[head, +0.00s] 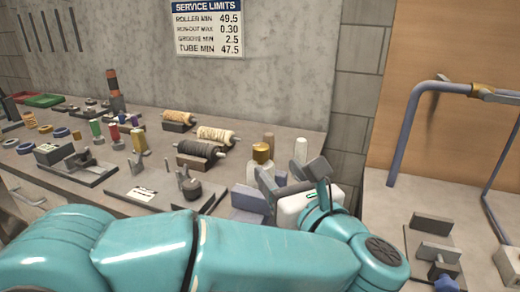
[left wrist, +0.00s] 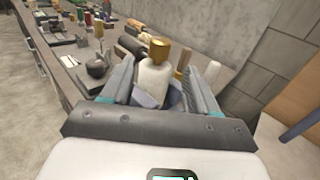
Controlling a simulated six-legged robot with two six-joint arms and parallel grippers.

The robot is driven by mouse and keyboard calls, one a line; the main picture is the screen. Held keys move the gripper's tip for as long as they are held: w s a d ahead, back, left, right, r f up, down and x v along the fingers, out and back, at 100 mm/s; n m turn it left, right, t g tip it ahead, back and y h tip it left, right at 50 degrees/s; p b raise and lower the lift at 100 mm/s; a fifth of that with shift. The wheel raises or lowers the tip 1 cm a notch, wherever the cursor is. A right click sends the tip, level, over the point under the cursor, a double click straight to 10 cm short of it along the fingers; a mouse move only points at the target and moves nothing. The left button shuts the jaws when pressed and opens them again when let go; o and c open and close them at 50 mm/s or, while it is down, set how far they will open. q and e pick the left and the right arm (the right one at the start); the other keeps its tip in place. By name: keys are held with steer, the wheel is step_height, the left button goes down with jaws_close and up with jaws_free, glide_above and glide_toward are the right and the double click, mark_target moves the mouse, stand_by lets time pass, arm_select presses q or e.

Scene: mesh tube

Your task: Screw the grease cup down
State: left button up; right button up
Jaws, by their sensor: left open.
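A gold-capped piece, which looks like the grease cup (head: 261,152), stands near the right end of the bench. Its gold cap (left wrist: 159,46) sits on a pale, bottle-like body in the left wrist view. My left gripper (head: 289,172) is open, with its two grey fingers apart. In the left wrist view the cup stands between the fingers of my left gripper (left wrist: 161,68), with the gold cap at or beyond the fingertips. I cannot tell whether either finger touches it. The cup's lower part is hidden behind the gripper in the head view. My right gripper is not in view.
Wrapped rollers (head: 200,150) lie left of the cup. A tan peg (head: 269,140) and a white peg (head: 300,150) stand close behind. A grey plate (head: 160,194) holds small parts. A wall is at the back. A blue pipe frame (head: 398,140) stands at the right.

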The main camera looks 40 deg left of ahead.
mark_target(264, 155)
arm_select(q)
steer(key=x, duration=0.9)
steer(key=shift+a+p, duration=0.1)
steer(key=shift+p, duration=0.2)
steer(key=shift+c, duration=0.2)
steer(key=c, duration=0.9)
